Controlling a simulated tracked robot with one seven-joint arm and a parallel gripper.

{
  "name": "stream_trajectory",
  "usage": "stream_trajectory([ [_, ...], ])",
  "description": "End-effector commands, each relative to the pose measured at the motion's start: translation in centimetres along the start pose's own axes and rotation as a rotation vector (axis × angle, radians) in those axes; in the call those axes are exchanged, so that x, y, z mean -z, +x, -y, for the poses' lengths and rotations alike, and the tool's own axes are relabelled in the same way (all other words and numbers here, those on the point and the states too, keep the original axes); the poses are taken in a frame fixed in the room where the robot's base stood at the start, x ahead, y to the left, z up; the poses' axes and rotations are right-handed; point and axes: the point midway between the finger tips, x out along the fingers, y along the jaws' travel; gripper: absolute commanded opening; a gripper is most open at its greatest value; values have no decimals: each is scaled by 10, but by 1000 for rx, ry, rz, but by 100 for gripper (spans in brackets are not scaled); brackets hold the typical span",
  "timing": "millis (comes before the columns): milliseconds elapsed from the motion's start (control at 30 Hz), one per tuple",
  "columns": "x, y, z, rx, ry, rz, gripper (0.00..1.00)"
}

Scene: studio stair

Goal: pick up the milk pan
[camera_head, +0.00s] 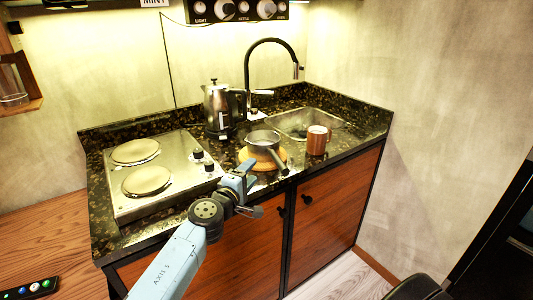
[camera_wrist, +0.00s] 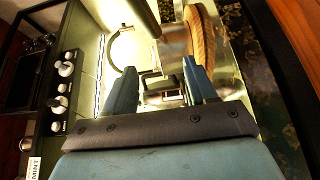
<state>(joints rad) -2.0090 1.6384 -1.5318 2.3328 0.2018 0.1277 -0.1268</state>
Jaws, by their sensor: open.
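The milk pan (camera_head: 263,142) is a small grey metal pan. It sits upright on a round wooden board (camera_head: 245,157) on the dark counter, its handle (camera_head: 281,167) reaching toward the counter's front edge. My gripper (camera_head: 246,169) is open and empty, at the front left of the pan and apart from its handle in the head view. In the turned wrist view, the two fingers of my gripper (camera_wrist: 158,75) are spread, with the shiny pan side (camera_wrist: 174,42) and the wooden board (camera_wrist: 203,38) beyond them, toward the upper right.
A steel kettle (camera_head: 218,108) stands behind the pan. A brown mug (camera_head: 317,141) stands to its right, before the sink (camera_head: 300,121) and its black tap (camera_head: 270,42). A two-plate hob (camera_head: 165,175) is at left. Little counter is free around the board.

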Motion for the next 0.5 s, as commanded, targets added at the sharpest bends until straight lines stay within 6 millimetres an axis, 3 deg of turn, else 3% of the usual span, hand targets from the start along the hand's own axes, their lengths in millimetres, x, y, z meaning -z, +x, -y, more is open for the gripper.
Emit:
stream_trajectory([
  [500, 2, 65, 0, 2, 0, -4, 56],
])
